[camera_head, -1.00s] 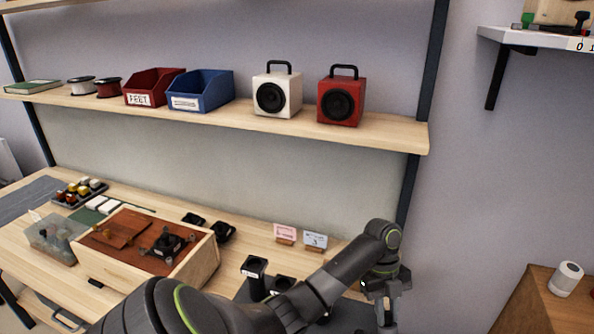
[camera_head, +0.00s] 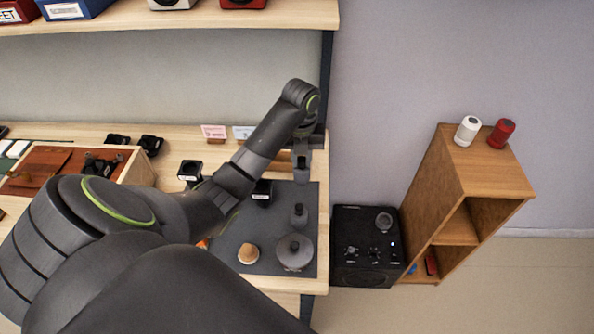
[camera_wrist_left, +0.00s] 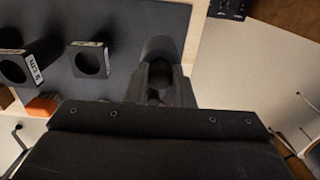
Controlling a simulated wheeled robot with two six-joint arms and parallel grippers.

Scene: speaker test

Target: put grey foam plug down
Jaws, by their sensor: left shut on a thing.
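My left gripper (camera_head: 302,170) hangs fingers down over the back right part of a dark grey mat (camera_head: 225,240) on the workbench. It is shut on a dark grey thing, probably the grey foam plug (camera_wrist_left: 160,73), which shows between the fingers in the left wrist view. The fingers hide most of it, and I cannot tell whether it touches the mat. Two black square blocks with round openings stand on the mat to the left in the left wrist view, a near one (camera_wrist_left: 103,46) and a farther one (camera_wrist_left: 45,50). My right gripper is not in view.
A black speaker box (camera_head: 365,262) and a wooden cabinet (camera_head: 490,178) stand right of the bench.

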